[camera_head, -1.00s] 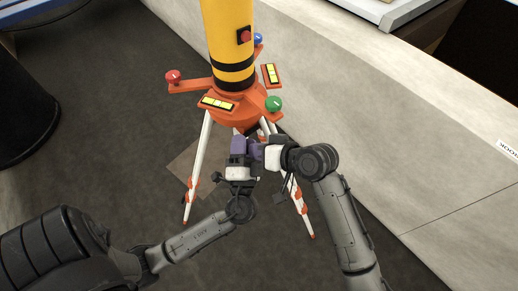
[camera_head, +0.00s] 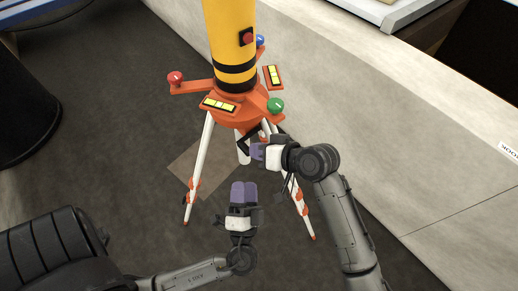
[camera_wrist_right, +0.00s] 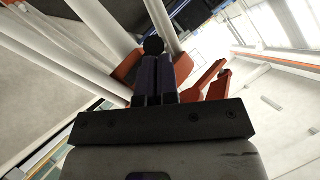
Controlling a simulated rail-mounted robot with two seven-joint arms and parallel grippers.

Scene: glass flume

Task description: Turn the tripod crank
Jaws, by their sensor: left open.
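The tripod (camera_head: 237,110) has an orange head on white legs with orange feet and carries a yellow column (camera_head: 230,30) with black bands. My right gripper (camera_head: 257,152) is at the tripod's right side, just below the head among the legs. In the right wrist view its purple fingers (camera_wrist_right: 166,58) lie close together, with a round black knob (camera_wrist_right: 153,45) at the left fingertip. The knob may be the crank's; I cannot tell whether it is gripped. The crank is otherwise mostly hidden in the head view. My left gripper (camera_head: 244,184) is open and empty, in front of the tripod.
Orange arms on the head carry a red knob (camera_head: 175,77), a green knob (camera_head: 275,105), a blue knob (camera_head: 260,40) and yellow-topped plates. A pale wall (camera_head: 400,130) runs along the right. A dark round container (camera_head: 25,110) stands at left. The floor (camera_head: 120,190) between is clear.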

